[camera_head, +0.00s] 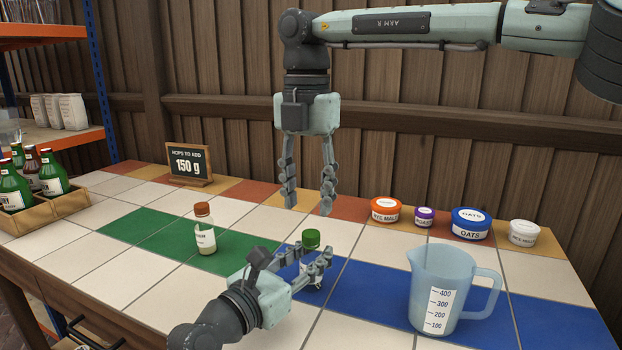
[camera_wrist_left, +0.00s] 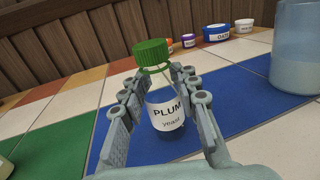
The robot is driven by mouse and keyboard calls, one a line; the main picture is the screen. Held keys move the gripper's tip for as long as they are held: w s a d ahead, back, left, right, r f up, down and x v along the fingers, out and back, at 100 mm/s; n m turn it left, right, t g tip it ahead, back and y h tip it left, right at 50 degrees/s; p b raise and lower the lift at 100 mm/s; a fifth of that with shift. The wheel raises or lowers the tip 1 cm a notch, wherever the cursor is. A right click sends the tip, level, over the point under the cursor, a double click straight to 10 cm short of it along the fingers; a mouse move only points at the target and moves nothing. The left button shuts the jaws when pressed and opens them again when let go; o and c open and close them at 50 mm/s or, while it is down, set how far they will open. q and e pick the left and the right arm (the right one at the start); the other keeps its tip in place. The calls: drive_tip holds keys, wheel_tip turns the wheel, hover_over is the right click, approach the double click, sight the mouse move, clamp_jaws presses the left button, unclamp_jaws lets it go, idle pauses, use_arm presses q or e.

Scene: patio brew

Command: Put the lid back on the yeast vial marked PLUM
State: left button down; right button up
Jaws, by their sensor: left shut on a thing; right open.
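The PLUM yeast vial (camera_wrist_left: 168,113) is a small clear bottle with a white label, over the blue tiles. My left gripper (camera_head: 318,262) is shut on it, with one finger on each side; its fingers also show in the left wrist view (camera_wrist_left: 160,95). The green lid (camera_head: 311,238) is at the top of the vial, over its neck (camera_wrist_left: 157,71). I cannot tell whether the lid is fully seated. My right gripper (camera_head: 308,203) is open and empty, above and behind the vial, apart from the lid.
Another vial with an orange-brown lid (camera_head: 204,232) stands on the green tiles at left. A measuring jug (camera_head: 448,290) stands at right. Lidded tubs, such as the OATS tub (camera_head: 470,225), line the back right. A sign (camera_head: 188,163) and a bottle crate (camera_head: 62,208) are further left.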

drive_tip(key=n, duration=0.5)
drive_tip(key=shift+r, duration=0.15)
drive_tip(key=n, duration=0.3)
drive_tip(key=shift+r, duration=0.1)
drive_tip(key=n, duration=0.5)
drive_tip(key=shift+r, duration=0.15)
drive_tip(key=n, duration=0.5)
drive_tip(key=shift+r, duration=0.15)
drive_tip(key=n, duration=0.5)
drive_tip(key=shift+r, duration=0.15)
drive_tip(key=n, duration=0.5)
drive_tip(key=shift+w+r, duration=0.1)
drive_tip(key=shift+r, duration=0.05)
drive_tip(key=n, duration=0.4)
drive_tip(key=shift+d+r+n, duration=0.15)
drive_tip(key=shift+n, duration=0.25)
drive_tip(key=n, duration=0.4)
drive_tip(key=shift+w+d+r, duration=0.1)
